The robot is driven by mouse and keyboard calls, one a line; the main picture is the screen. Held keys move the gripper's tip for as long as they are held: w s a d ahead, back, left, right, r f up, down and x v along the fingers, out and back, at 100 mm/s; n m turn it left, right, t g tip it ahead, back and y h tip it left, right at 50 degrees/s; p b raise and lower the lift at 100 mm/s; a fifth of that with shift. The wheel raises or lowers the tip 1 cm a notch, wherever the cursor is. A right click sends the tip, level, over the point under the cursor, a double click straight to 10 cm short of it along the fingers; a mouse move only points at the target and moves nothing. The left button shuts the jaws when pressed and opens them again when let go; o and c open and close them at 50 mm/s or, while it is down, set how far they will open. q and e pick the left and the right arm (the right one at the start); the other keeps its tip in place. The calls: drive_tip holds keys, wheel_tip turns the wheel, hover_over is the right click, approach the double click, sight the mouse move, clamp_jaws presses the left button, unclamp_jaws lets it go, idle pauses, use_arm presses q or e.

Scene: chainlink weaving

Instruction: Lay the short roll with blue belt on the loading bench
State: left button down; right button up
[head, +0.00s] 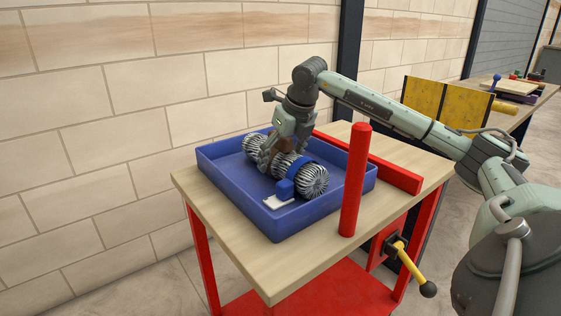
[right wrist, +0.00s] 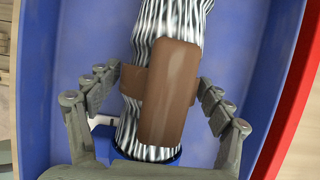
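A striped metal roll with a blue belt (head: 313,182) lies in the blue tray (head: 225,178) on the bench, its near end toward the right. A blue buckle block sits on its side, beside a small white piece (head: 278,202). Striped roll with a brown belt (right wrist: 170,95) lies behind it; whether these are two rolls touching end to end or one, I cannot tell. My right gripper (head: 274,160) is down in the tray over the brown belt. In the right wrist view its fingers (right wrist: 153,85) stand apart on both sides of the brown belt; the blue belt (right wrist: 125,165) is at the bottom edge. My left gripper is out of view.
The tray stands on a wooden bench top (head: 265,270) with red legs. A red upright post (head: 355,180) and a red bar (head: 395,174) stand at the tray's right. A yellow crank handle (head: 410,265) juts from the bench's right side. Behind are a yellow panel (head: 440,103) and another bench.

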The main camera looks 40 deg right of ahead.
drive_tip(key=c, duration=1.1)
